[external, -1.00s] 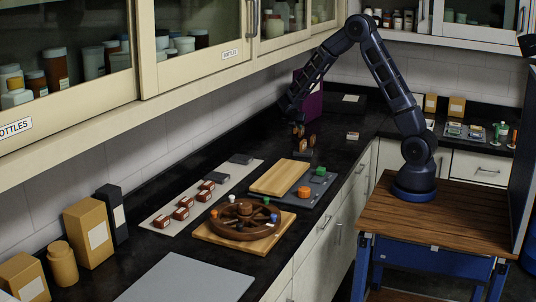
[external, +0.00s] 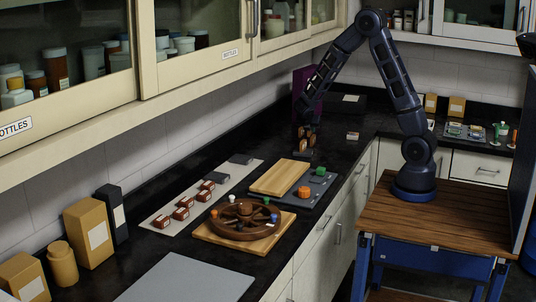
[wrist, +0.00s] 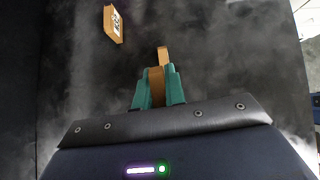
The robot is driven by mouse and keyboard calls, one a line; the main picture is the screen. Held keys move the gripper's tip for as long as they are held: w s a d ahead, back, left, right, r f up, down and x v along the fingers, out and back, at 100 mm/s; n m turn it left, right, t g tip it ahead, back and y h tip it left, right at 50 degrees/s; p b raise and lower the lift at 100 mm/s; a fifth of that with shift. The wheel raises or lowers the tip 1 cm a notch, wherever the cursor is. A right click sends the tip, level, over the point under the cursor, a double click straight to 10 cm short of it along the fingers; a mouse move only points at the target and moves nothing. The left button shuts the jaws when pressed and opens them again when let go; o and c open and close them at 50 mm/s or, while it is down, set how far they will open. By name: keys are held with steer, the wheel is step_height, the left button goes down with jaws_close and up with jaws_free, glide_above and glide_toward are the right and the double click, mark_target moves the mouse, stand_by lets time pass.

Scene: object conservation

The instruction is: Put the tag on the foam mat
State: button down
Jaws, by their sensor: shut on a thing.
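My gripper (wrist: 157,90) has teal fingers shut on a narrow brown piece (wrist: 156,84), which seems to be the tag. A second brown end (wrist: 163,54) shows just beyond the fingertips; I cannot tell whether it is a separate piece. In the external view my gripper (external: 307,130) is low over the dark counter, behind the wooden board, with small brown pieces (external: 303,144) at or just below its fingers. The plain grey sheet (external: 188,278) at the front of the counter looks like the foam mat; it is bare and far from my gripper.
A brown block with a white label (wrist: 113,24) lies on the counter. A wooden board (external: 280,177) and an orange knob (external: 304,192) sit on a dark panel. A spoked brown wheel (external: 243,220) and a pale strip with red-brown blocks (external: 183,212) stand nearer. Boxes line the wall.

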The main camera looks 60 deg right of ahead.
steer(key=w+a+r+n+t+y, duration=0.1)
steer(key=w+a+n+t, duration=0.1)
steer(key=w+a, duration=0.5)
steer(key=w+a+n+t, duration=0.15)
steer(key=w+a, duration=0.25)
steer(key=a, duration=0.6)
steer(key=w+a+r+n+t+y, duration=0.1)
steer(key=w+a+n, duration=0.2)
steer(key=w+a, duration=0.4)
steer(key=w+a+r+n+t+y, duration=0.1)
steer(key=a+n+t+y, duration=0.15)
steer(key=a, duration=1.45)
steer(key=w+a+r+n+t+y, duration=0.15)
steer(key=a+n, duration=0.25)
steer(key=a, duration=1.3)
step_height(320, 180, up, 9)
steer(key=n+g+y, duration=0.3)
steer(key=n+y, duration=0.6)
steer(key=n, duration=0.4)
glide_above(197, 288)
steer(key=s+d, duration=0.2)
steer(key=f, duration=1.9)
steer(key=shift+s+d, duration=0.15)
steer(key=shift+d, duration=0.05)
